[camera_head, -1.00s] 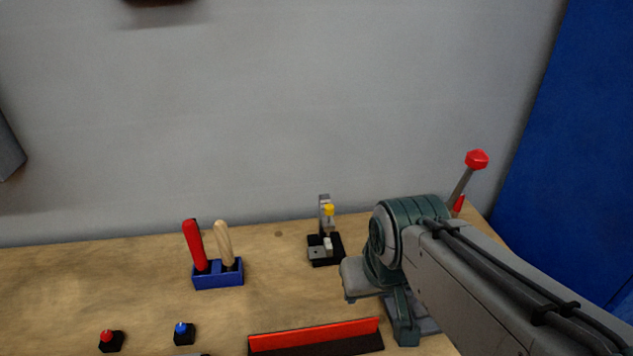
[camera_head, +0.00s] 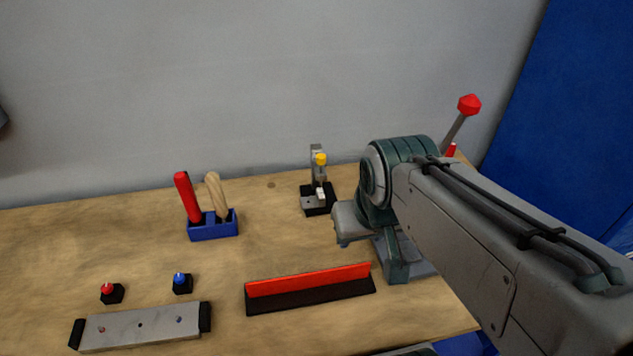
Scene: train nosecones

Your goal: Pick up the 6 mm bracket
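No part here can be made out for certain as the 6 mm bracket. A small black fixture (camera_head: 319,208) stands towards the back of the wooden bench, with a grey upright, a yellow top and a small white block. A long grey bar (camera_head: 140,326) with black ends lies at the front left, with one red and one blue spot on it. My arm (camera_head: 470,225) reaches in from the lower right over the bench's right part. My gripper's fingers do not show.
A blue holder (camera_head: 213,230) carries a red and a wooden handle. Small black blocks with a red knob (camera_head: 108,289) and a blue knob (camera_head: 180,279) stand before it. A red strip (camera_head: 309,280) sits on a black base. A red-tipped lever (camera_head: 468,105) rises behind my arm.

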